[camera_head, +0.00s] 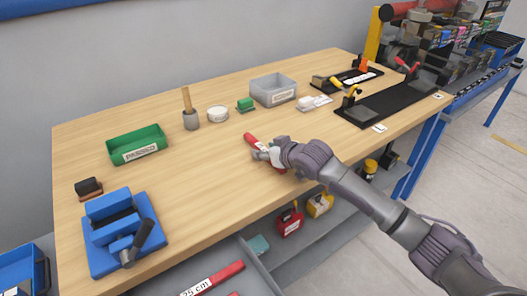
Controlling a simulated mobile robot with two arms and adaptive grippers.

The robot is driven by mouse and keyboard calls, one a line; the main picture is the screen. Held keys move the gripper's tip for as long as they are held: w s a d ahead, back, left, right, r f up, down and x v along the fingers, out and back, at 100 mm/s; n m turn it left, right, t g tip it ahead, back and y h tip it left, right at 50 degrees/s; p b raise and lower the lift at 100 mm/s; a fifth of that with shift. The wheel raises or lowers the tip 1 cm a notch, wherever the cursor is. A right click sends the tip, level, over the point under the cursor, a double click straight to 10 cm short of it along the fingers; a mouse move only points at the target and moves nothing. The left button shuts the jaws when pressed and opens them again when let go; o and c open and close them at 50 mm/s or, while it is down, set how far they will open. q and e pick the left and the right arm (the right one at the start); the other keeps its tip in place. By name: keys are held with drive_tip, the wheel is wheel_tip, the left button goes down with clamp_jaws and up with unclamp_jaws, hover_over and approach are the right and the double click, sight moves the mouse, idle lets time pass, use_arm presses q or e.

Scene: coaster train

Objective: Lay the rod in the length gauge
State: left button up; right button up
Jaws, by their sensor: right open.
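My right gripper (266,154) is open over a red and white bar-like piece (251,140) on the middle of the table. The gripper hides part of this piece, and I cannot tell whether they touch. A red and white piece marked "25 cm" (212,281) lies in the open drawer at the bottom; it looks like a length gauge, but I cannot tell for sure. A wooden rod (186,99) stands upright in a grey cup (191,121) at the back left. My left gripper is not in view.
A blue vise-like fixture (115,210) stands at the table's front left. Black boards (382,108) lie at the right. The table's front middle is clear.

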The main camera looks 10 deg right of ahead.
drive_tip(key=shift+w+f, duration=0.1)
drive_tip(key=shift+w, duration=0.1)
clamp_jaws()
idle(0.3)
